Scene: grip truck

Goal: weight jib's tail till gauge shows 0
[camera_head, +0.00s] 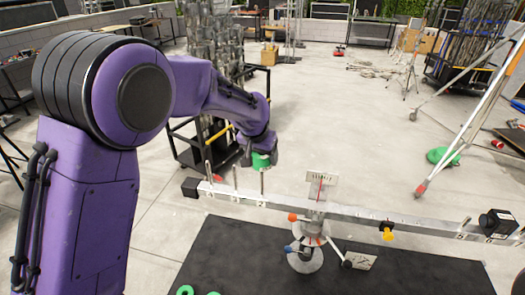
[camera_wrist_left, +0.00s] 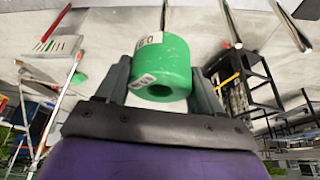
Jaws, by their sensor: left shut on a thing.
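The jib is a long silver beam (camera_head: 350,212) balanced on a stand, with a black camera (camera_head: 497,222) at its right end and a black block (camera_head: 190,187) at its left tail. Several upright pins stand on the tail. The gauge (camera_head: 325,178) is a white plate with ticks and a red needle; its reading is too small to tell. My left gripper (camera_head: 262,153) is shut on a green ring weight (camera_wrist_left: 163,68), held just above the tail pin (camera_head: 262,184) nearest the stand. Whether the pin enters its hole is unclear. My right gripper is out of view.
Two green rings (camera_head: 185,290) show at the bottom edge on the black mat (camera_head: 235,250). A black rack (camera_head: 190,145) stands behind the tail. A tripod leg (camera_head: 455,150) rises at the right. The open concrete floor behind the jib is mostly clear.

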